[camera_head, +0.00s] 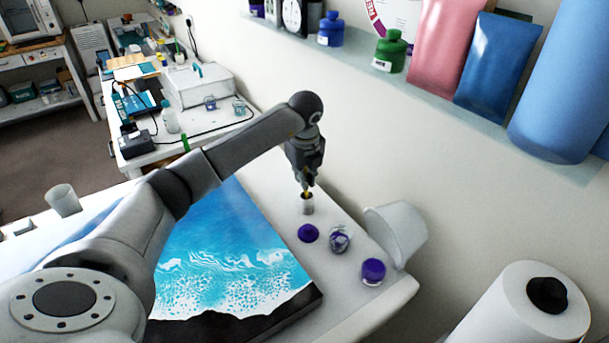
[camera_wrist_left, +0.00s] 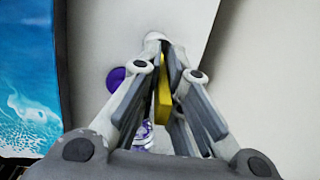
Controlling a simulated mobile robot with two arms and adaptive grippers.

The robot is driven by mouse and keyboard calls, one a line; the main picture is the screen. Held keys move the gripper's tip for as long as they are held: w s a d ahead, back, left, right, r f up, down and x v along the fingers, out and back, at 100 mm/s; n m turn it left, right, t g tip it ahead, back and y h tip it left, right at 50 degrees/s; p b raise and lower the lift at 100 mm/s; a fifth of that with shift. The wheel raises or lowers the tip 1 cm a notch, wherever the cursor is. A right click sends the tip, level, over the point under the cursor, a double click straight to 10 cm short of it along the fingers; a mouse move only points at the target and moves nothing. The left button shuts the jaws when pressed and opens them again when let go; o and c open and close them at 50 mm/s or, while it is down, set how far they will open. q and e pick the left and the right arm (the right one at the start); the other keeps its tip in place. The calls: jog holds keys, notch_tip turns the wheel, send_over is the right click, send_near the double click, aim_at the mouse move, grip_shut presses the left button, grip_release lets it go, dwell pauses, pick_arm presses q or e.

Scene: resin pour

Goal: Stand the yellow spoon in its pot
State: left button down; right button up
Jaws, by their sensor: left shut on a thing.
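My left gripper (camera_head: 306,182) points down over a small grey pot (camera_head: 307,206) near the wall side of the white table. It is shut on the yellow spoon (camera_wrist_left: 163,95), which shows upright between the fingers in the left wrist view. In the head view only a small yellowish bit of the spoon (camera_head: 307,193) shows, at the pot's mouth. I cannot tell how far the spoon reaches into the pot. The pot is mostly hidden behind the fingers in the left wrist view. My right gripper is not in view.
A purple lid (camera_head: 308,233), a jar with purple contents (camera_head: 340,240) and a purple-capped jar (camera_head: 373,271) stand near the pot. A white bucket (camera_head: 398,230) lies tilted by the wall. A blue wave painting (camera_head: 228,262) fills the table's left. A shelf (camera_head: 455,112) runs along the wall.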

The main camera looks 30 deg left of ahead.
pick_arm(q)
jog(key=c, duration=1.5)
grip_release()
